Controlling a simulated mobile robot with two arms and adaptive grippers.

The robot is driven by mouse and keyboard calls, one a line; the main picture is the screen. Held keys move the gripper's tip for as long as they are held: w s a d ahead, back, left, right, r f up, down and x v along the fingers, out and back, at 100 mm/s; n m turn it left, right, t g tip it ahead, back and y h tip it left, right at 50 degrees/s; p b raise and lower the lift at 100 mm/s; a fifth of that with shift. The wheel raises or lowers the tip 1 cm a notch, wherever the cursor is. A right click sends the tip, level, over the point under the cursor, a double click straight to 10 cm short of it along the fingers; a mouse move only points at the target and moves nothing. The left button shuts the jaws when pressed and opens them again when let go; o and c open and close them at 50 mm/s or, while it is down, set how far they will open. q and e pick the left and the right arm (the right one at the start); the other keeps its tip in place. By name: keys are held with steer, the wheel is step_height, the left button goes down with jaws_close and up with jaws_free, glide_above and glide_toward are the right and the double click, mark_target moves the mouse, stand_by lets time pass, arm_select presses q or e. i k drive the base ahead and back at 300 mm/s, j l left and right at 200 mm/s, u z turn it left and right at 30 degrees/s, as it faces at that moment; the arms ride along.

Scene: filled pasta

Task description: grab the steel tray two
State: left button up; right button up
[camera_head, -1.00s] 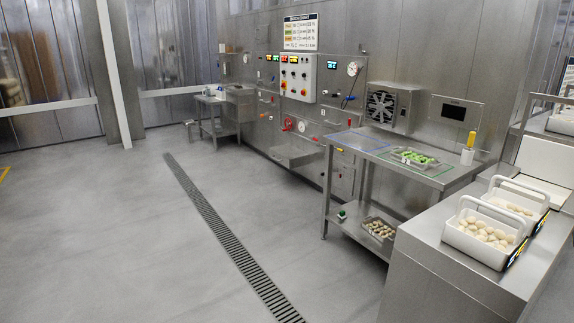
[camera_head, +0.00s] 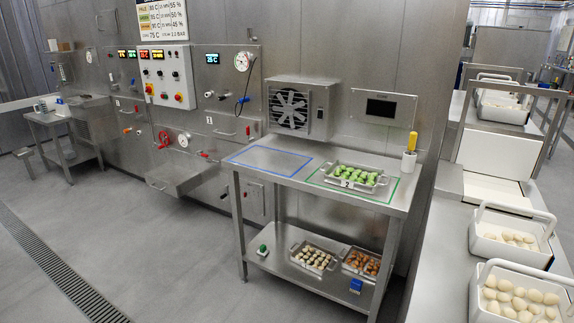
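The steel tray marked 2 (camera_head: 333,181) holds green filled pasta and sits inside the green outline on the top of a steel table, right of centre in the head view. Two more steel trays are on the table's lower shelf: one with pale pieces (camera_head: 301,261) and one with orange-brown pieces (camera_head: 347,266). Neither of my grippers shows in the head view.
The steel table (camera_head: 243,167) has an empty blue outline on its left half. A yellow-handled tool in a white holder (camera_head: 409,160) stands at its back right. White handled bins (camera_head: 484,240) line the counter at right. Floor is clear at lower left.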

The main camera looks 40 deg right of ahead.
mark_target(365, 178)
steer(key=i+z, duration=0.2)
steer(key=i, duration=0.2)
steer(key=i+j+z, duration=0.2)
steer(key=i, duration=0.2)
steer(key=i+j+z, duration=0.2)
steer(key=i, duration=0.25)
steer(key=i+z, duration=0.25)
steer(key=z, duration=0.2)
steer(key=i+j+z, duration=0.15)
steer(key=z, duration=0.35)
steer(key=i+j+z, duration=0.2)
steer(key=z, duration=0.25)
steer(key=i+j+z, duration=0.2)
steer(key=z, duration=0.3)
steer(key=j, duration=0.1)
